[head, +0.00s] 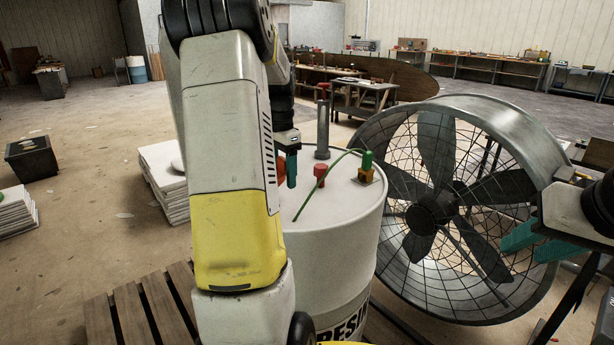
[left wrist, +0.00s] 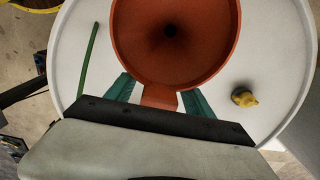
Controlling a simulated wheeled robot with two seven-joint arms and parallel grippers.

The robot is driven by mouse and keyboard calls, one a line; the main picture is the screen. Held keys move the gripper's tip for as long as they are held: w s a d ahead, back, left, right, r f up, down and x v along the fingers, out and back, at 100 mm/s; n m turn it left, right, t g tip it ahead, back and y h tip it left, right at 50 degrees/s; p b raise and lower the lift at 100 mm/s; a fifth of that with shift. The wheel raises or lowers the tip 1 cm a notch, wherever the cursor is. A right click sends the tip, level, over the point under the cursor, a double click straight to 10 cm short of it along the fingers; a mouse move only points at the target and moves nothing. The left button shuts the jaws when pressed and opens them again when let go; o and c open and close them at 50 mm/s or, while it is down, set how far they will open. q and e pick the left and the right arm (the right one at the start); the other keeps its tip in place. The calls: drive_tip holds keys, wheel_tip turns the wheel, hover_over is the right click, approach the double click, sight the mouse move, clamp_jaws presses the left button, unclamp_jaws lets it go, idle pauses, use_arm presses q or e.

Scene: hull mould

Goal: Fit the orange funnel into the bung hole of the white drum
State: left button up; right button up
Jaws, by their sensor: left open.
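The white drum (head: 335,245) stands in the middle of the head view, partly behind my left arm. In the left wrist view the orange funnel (left wrist: 205,65) is seen from above, over the drum's white top (left wrist: 283,40). Its tab lies between the teal fingers of my open left gripper (left wrist: 160,100). Whether they touch the tab, or the funnel sits in the bung hole, I cannot tell. In the head view my left arm hides most of the funnel, and a teal left finger shows above the drum. My right gripper (head: 536,243) is open and empty in front of the fan.
A large fan (head: 437,207) stands right beside the drum. A green hose (head: 325,187), a red fitting (head: 320,171) and a green-and-yellow fitting (head: 366,167) are on the drum top. A yellow cap (left wrist: 243,97) shows there in the left wrist view. White slabs (head: 163,182) are stacked at left.

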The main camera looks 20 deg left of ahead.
sight(282, 158)
use_arm(q)
drive_tip(key=shift+r, duration=3.15)
